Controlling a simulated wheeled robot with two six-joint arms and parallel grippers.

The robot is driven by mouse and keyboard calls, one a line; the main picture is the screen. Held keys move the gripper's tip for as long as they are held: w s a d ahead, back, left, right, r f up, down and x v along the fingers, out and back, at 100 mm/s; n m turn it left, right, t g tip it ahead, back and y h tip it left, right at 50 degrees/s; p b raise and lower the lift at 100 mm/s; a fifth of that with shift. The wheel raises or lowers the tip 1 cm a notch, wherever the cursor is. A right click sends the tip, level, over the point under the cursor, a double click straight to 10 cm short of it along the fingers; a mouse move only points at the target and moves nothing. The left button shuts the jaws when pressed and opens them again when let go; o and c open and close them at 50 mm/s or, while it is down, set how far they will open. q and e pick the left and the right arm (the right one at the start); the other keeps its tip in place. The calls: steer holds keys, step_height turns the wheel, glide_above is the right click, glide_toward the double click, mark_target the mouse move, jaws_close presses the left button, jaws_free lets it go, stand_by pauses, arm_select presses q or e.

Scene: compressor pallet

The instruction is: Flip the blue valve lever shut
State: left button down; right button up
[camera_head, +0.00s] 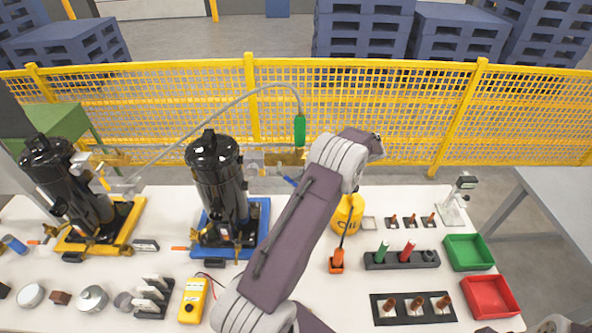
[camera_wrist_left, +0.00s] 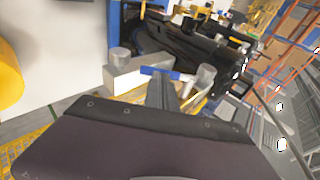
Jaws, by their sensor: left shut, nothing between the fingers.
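The blue valve lever (camera_head: 290,181) shows as a short blue bar below the brass valve (camera_head: 285,157), beside the black compressor (camera_head: 217,180) on the blue pallet. In the left wrist view the lever (camera_wrist_left: 167,74) lies crosswise just beyond the tips of my left gripper (camera_wrist_left: 160,84). The gripper is shut and empty; its tips overlap the lever in this view, and I cannot tell whether they touch. In the head view my left arm covers the gripper and part of the valve area. My right gripper is out of view.
A yellow oil can (camera_head: 343,216) stands right of my left arm. A green hose end (camera_head: 299,130) hangs above the valve. A second compressor (camera_head: 66,185) stands at left. A yellow mesh fence (camera_head: 400,110) runs behind the table. Green (camera_head: 468,252) and red (camera_head: 490,297) trays sit at right.

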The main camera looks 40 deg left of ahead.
arm_select(q)
step_height(320, 180, down, 3)
steer(key=y+b, duration=0.1)
steer(key=g+y+b, duration=0.1)
steer(key=shift+a+r+g+y+b, duration=0.2)
steer(key=shift+g+y+b, duration=0.1)
steer(key=shift+b, duration=0.1)
steer(key=shift+s+f+m+g+y+b, duration=0.15)
steer(key=shift+m+g+y+b, duration=0.15)
steer(key=shift+b, duration=0.1)
steer(key=shift+s+a+b, duration=0.1)
steer(key=shift+a+b, duration=0.05)
steer(key=shift+b, duration=0.2)
steer(key=shift+s+a+f+b, duration=0.5)
steer(key=shift+a+f+b, duration=0.1)
steer(key=shift+b, duration=0.7)
